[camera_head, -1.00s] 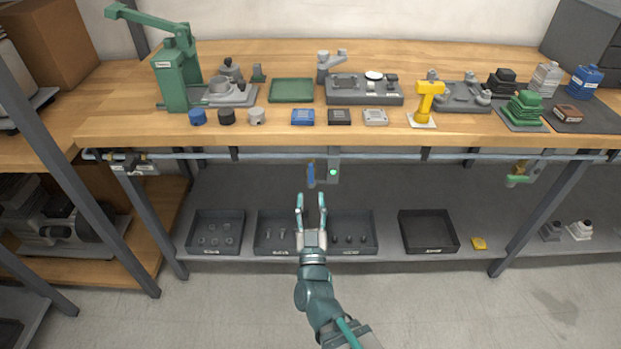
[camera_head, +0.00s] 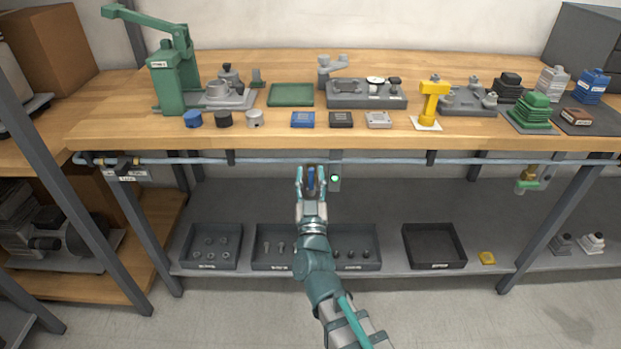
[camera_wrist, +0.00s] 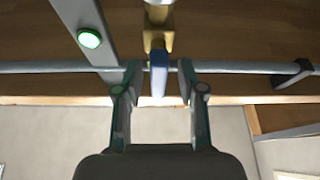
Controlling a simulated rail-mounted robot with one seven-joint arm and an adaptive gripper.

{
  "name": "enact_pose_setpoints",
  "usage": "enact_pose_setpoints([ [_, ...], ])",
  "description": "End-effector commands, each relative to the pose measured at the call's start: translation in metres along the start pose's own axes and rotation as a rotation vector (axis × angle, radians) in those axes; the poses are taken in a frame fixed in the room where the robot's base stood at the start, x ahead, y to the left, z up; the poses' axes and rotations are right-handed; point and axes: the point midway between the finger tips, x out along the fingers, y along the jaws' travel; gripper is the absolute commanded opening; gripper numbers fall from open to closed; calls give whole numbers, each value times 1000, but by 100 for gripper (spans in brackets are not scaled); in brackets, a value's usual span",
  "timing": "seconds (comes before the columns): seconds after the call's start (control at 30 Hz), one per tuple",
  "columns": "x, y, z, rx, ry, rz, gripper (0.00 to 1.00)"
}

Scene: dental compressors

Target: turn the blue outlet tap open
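The blue outlet tap handle (camera_head: 311,181) hangs below the pipe under the workbench's front edge. In the wrist view the blue handle (camera_wrist: 158,78) sits below a brass fitting (camera_wrist: 158,35). My gripper (camera_head: 311,178) is open, with one finger on each side of the handle. In the wrist view my gripper (camera_wrist: 157,80) shows visible gaps between both fingertips and the handle. The handle points along the gripper's length. A lit green indicator (camera_head: 335,179) is on a grey bracket just right of the tap.
A pipe (camera_head: 400,159) runs along the bench's front edge. Another valve with a green handle (camera_head: 527,183) hangs at right. Dark trays, including an empty one (camera_head: 434,245), stand on the lower shelf. The wooden benchtop (camera_head: 275,130) holds several parts above.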

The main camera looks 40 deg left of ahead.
Motion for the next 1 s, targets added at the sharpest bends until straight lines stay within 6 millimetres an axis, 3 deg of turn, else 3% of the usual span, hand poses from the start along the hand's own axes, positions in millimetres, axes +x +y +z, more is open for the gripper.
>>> enact_pose_setpoints([
  [0.27, 1, 0, 0, 0, 0, 0, 40],
  [0.53, 1, 0, 0, 0, 0, 0, 0],
  [1.0, 1, 2, 0, 83, 0, 34, 0],
])
